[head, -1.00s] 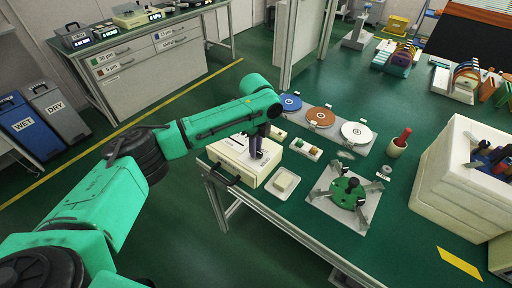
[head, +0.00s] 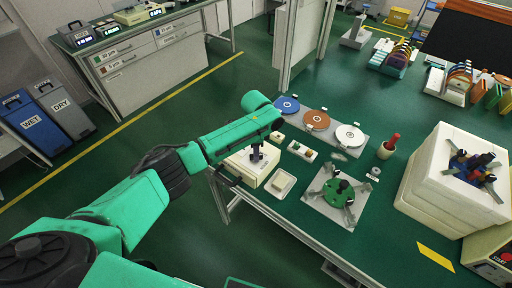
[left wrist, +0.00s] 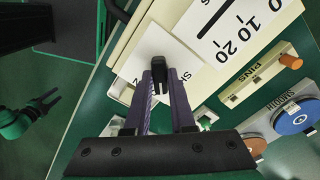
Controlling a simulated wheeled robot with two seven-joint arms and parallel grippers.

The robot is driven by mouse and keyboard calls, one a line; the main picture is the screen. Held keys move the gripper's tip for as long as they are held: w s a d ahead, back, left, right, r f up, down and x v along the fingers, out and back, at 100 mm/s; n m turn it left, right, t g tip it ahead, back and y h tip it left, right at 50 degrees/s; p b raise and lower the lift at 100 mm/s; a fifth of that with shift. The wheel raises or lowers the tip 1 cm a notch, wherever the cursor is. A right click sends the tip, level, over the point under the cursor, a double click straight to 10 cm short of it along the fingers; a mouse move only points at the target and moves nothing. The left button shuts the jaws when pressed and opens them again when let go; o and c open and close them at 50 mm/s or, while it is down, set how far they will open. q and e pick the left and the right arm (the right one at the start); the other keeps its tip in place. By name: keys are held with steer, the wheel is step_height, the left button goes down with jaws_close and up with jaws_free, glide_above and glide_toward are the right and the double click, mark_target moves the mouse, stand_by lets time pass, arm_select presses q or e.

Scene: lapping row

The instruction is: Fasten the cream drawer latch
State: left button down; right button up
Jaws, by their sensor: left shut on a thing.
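The cream drawer unit (head: 240,166) stands at the left end of the green bench, with a dark handle on its front. In the left wrist view its cream top (left wrist: 185,25) carries white labels with print. The black latch (left wrist: 160,70) stands up from the top, between the purple fingertips of my left gripper (left wrist: 160,80). In the head view my left gripper (head: 257,153) is over the unit's top, shut on the latch. The latch's lower part is partly hidden. My right gripper (left wrist: 45,102) shows small at the left of the left wrist view, apparently open and empty, away from the unit.
A small cream tray (head: 283,183) lies right beside the unit. Blue, brown and white discs (head: 317,119) stand behind. A green fixture (head: 338,192) on a plate and a big white box (head: 440,190) are to the right. Open floor lies in front.

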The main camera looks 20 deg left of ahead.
arm_select(q)
steer(key=n+p, duration=0.2)
steer(key=n, duration=0.2)
steer(key=shift+r+n, duration=0.15)
steer(key=shift+n, duration=0.25)
steer(key=n+p, duration=0.2)
steer(key=n, duration=0.2)
steer(key=shift+n, duration=0.4)
steer(key=c, duration=0.8)
jaws_free()
steer(key=shift+o, duration=0.2)
step_height(320, 180, up, 14)
steer(key=shift+r+b, duration=0.2)
steer(key=shift+b, duration=0.15)
